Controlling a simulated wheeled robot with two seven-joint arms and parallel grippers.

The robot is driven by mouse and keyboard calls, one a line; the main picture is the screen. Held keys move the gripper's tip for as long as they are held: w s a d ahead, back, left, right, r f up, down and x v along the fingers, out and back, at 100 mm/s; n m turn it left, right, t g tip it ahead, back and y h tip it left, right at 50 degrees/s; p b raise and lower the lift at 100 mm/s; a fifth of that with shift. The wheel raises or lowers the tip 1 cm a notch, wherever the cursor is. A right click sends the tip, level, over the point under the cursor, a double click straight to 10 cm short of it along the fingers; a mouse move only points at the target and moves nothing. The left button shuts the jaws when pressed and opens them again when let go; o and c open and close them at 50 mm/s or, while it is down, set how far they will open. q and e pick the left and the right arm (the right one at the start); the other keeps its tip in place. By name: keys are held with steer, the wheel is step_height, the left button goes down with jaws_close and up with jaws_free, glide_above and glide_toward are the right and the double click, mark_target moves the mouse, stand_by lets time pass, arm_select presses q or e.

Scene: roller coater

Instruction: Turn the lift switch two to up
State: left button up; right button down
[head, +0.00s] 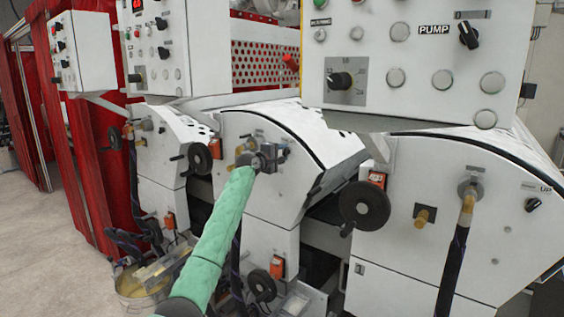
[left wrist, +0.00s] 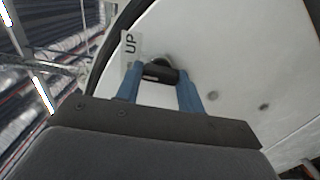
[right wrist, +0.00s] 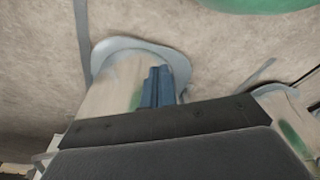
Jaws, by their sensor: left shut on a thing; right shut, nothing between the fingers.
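My left gripper (head: 277,154) is at the front panel of the middle white machine (head: 258,202), at the end of my green arm. In the left wrist view its blue fingers (left wrist: 160,79) are shut on a black lift switch (left wrist: 159,72), one finger on each side. An "UP" label (left wrist: 131,46) is beside the switch. In the head view the gripper hides this switch, and its exact angle is hard to tell. My right gripper (right wrist: 158,85) is shut and empty above the floor, and is out of the head view.
The right machine has its own black switch (head: 533,205) near an "UP" label, plus a black handwheel (head: 365,205). Another handwheel (head: 200,158) is left of my left gripper. A control box (head: 425,60) overhangs at upper right. A bucket (head: 140,285) stands at lower left.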

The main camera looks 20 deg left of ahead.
arm_select(q)
steer(key=m+b, duration=0.5)
steer(key=m, duration=0.1)
steer(key=shift+f, duration=0.2)
arm_select(e)
steer(key=w+a+r, duration=0.1)
steer(key=w+r, duration=0.1)
steer(key=r, duration=0.6)
steer(key=w+a+r, duration=0.2)
steer(key=r, duration=0.7)
steer(key=shift+a, duration=0.3)
arm_select(q)
steer(key=o, duration=1)
steer(key=shift+r, duration=0.15)
arm_select(e)
steer(key=shift+y, duration=0.3)
arm_select(q)
steer(key=shift+s, duration=0.15)
arm_select(e)
steer(key=shift+s, duration=0.1)
arm_select(q)
steer(key=shift+s+a, duration=0.15)
steer(key=shift+s, duration=0.1)
steer(key=b+v, duration=0.2)
steer(key=v, duration=0.5)
steer(key=shift+b, duration=0.35)
arm_select(e)
step_height(320, 180, up, 11)
steer(key=shift+w+a, duration=0.25)
steer(key=shift+a, duration=0.05)
